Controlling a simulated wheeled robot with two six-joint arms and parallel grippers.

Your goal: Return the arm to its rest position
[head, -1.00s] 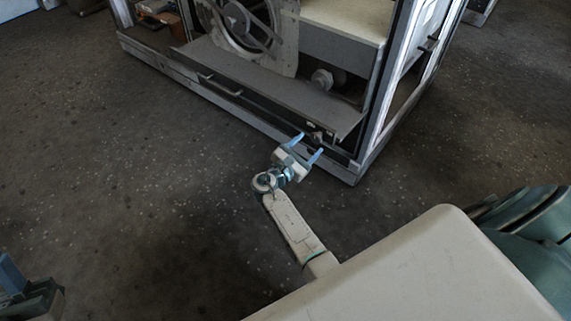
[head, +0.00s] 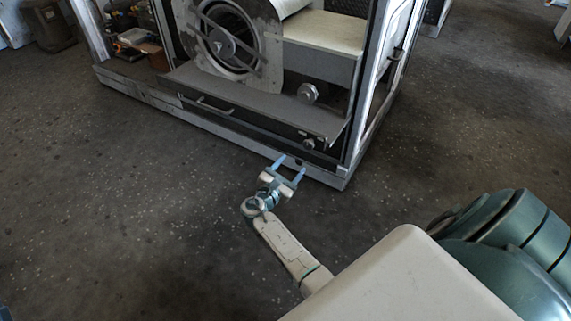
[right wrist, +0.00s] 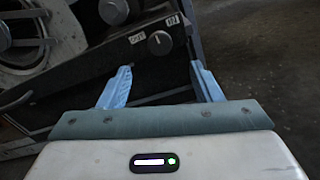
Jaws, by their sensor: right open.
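My right gripper (head: 290,168) is open and empty, with its two blue fingers spread, in front of the lower right part of the blower housing (head: 335,178). In the right wrist view the open fingers of this gripper (right wrist: 163,90) point toward a dark panel with a round knob (right wrist: 159,43) and small labels. The knob lies beyond the fingers, apart from them. My right arm is stretched forward, low over the floor. My left gripper does not show clearly; only a small blue bit is at the lower left edge of the head view.
The housing frame holds a round blower wheel (head: 228,45), a sloping grey shelf (head: 240,98) and a drawer-like front with a handle (head: 208,105). Several small items lie in a bay (head: 138,42) at the left. The dark speckled floor (head: 120,200) is clear in front.

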